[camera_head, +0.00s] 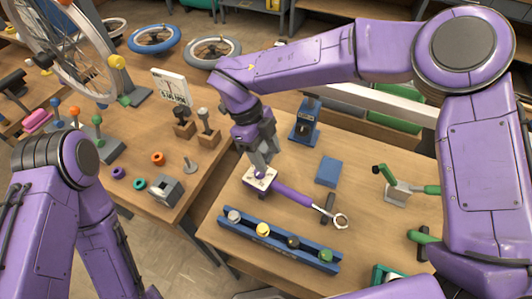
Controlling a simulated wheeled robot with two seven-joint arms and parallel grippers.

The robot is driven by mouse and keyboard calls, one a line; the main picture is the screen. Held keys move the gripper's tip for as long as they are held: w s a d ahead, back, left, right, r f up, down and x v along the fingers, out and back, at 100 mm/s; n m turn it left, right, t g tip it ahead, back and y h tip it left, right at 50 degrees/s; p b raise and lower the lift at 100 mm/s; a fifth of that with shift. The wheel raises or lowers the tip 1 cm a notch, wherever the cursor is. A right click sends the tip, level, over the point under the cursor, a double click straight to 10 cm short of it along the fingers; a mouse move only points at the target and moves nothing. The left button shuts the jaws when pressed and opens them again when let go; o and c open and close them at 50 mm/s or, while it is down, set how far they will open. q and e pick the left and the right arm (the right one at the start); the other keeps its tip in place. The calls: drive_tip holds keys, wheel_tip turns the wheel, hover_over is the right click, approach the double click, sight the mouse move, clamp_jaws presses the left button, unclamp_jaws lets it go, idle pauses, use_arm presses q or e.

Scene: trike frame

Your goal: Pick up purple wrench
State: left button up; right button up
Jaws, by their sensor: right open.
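The purple wrench (293,194) lies slantwise on the right wooden table, with its silver ring end (341,220) at the lower right. Its purple handle runs up left to a small block with a white label (260,180). A dark upright support (328,208) stands near the ring end. My right gripper (262,168) points down over the labelled block, at the handle's upper left end. Its jaws are open, and I cannot tell whether they touch the handle. My left arm shows at the lower left, but its gripper is out of the picture.
A blue rack (278,240) with several coloured knobs lies in front of the wrench. A blue block (328,171) and a dark blue device (305,120) are behind it. Green-handled clamps (398,190) stand at the right. The left table (130,220) holds wheels and small rings.

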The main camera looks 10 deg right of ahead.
sight(281, 187)
drive_tip(key=shift+w+f, duration=0.15)
drive_tip(key=shift+w, duration=0.3)
drive_tip(key=x, duration=0.3)
drive_tip(key=shift+s, duration=0.25)
drive_tip(key=s, duration=0.1)
drive_tip(key=s+f+p, duration=0.1)
drive_tip(key=s+d, duration=0.1)
drive_tip(key=shift+s+f, duration=0.3)
drive_tip(key=shift+s, duration=0.1)
drive_tip(key=f, duration=0.2)
drive_tip(key=d+f+p, duration=0.1)
drive_tip(key=f, duration=0.1)
drive_tip(key=shift+w+f, duration=0.2)
drive_tip(key=shift+f, duration=0.05)
drive_tip(key=shift+s+r, duration=0.1)
drive_tip(key=shift+s, duration=0.2)
drive_tip(key=shift+c, duration=1.3)
use_arm(q)
wheel_tip(281, 187, up, 2)
drive_tip(key=shift+s+r, duration=0.1)
drive_tip(key=shift+r, duration=0.1)
use_arm(e)
clamp_jaws()
